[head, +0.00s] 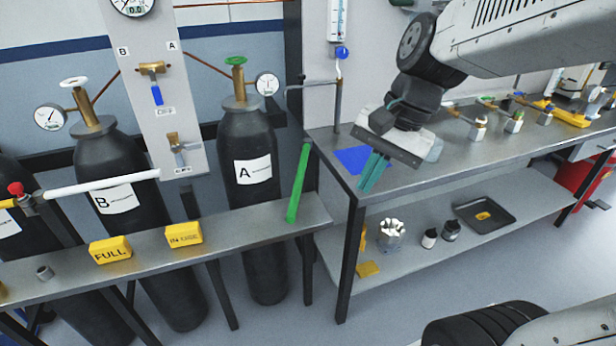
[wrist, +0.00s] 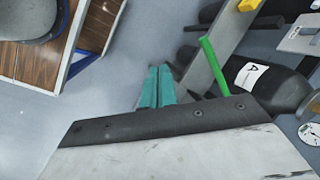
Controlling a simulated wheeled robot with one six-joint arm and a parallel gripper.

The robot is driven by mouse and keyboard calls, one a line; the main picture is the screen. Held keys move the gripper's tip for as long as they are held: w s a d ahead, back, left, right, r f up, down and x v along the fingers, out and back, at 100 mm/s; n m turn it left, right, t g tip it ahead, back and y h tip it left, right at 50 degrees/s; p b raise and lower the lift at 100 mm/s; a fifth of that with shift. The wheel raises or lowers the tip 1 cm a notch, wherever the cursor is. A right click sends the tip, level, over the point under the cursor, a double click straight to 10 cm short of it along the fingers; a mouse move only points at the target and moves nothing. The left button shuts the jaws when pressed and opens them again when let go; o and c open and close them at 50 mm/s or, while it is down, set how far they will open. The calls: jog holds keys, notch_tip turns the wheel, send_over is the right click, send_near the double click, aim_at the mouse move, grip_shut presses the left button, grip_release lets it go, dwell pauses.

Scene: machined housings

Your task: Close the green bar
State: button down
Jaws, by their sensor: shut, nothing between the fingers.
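The green bar (head: 298,183) is a straight rod at the right end of the cylinder rack, beside the cylinder labelled A (head: 249,150). In the head view it runs steeply from a dark post down towards the front shelf and does not cross the front of cylinder A. The green bar also shows in the wrist view (wrist: 214,66), right of the fingers. My gripper (head: 373,172), with teal fingers, is shut and empty, right of the bar and apart from it, by the bench corner. The fingers lie side by side in the wrist view (wrist: 157,85).
A white bar (head: 100,184) lies across cylinder B (head: 118,200). Yellow FULL (head: 110,250) and IN USE (head: 184,235) blocks sit on the rack's front shelf (head: 240,224). The metal bench (head: 430,166) with a blue mat (head: 353,160) is at right. Floor in front is clear.

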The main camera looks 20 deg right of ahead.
jog(key=w+d+f+m+y, duration=0.2)
jog(key=w+m, duration=0.5)
jog(key=w, duration=0.1)
jog(key=m+t+y, duration=0.1)
jog(key=m+t, duration=0.1)
jog(key=m, duration=0.5)
send_near(300, 177)
notch_tip(300, 177, down, 6)
jog(key=s, duration=0.3)
jog(key=w+a, duration=0.2)
jog(key=a, duration=0.1)
jog(key=shift+w+f+t, duration=0.15)
jog(key=shift+f+t, duration=0.15)
jog(key=shift+f, duration=0.1)
